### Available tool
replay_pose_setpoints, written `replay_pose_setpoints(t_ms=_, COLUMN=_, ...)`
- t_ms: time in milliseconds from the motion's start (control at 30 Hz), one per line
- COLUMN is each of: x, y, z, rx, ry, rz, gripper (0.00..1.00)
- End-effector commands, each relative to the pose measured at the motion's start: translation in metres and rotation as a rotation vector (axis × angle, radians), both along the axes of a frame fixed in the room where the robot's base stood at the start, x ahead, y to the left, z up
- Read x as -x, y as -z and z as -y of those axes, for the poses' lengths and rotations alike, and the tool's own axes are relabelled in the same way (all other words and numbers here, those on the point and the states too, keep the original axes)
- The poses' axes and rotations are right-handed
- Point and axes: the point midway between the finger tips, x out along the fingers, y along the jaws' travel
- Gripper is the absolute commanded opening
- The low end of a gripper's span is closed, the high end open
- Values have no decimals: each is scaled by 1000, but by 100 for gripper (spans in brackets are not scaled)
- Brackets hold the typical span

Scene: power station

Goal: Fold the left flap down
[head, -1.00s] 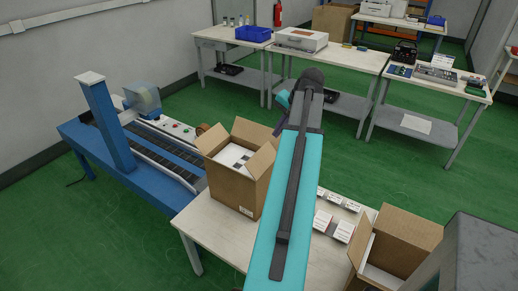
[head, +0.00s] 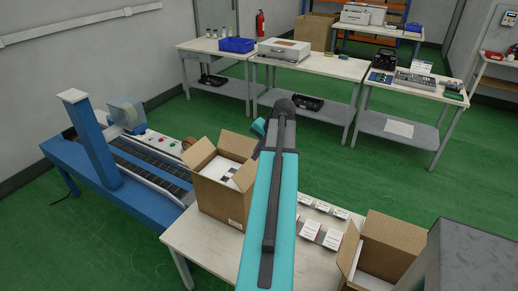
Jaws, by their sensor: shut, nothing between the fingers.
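An open cardboard box (head: 221,203) stands on the white table (head: 190,241), left of my arm. Its left flap (head: 200,154) stands up and leans outward. The back flap (head: 238,144) is also up, and the right flap (head: 245,176) is partly covered by my arm. White items with dark squares (head: 231,170) show inside. My gripper (head: 256,149) shows only as a small dark part beside my arm, by the box's back right corner. It looks shut and empty, apart from the left flap; its fingertips are mostly hidden.
A second open box (head: 391,244) stands at the table's right. Several small white boxes (head: 321,233) lie between it and my arm. A blue conveyor (head: 115,185) with an upright post is close on the left. Benches (head: 313,72) stand farther back across green floor.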

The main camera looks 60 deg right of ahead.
Motion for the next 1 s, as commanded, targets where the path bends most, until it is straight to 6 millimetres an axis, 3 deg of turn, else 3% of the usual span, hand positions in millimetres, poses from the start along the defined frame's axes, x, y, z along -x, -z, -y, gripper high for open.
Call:
replay_pose_setpoints(t_ms=600, x=-36, y=47, z=0, rx=-1, ry=-3, rz=-1, gripper=0)
replay_pose_setpoints(t_ms=1000, x=-43, y=55, z=-1, rx=0, ry=-2, rz=-1, gripper=0)
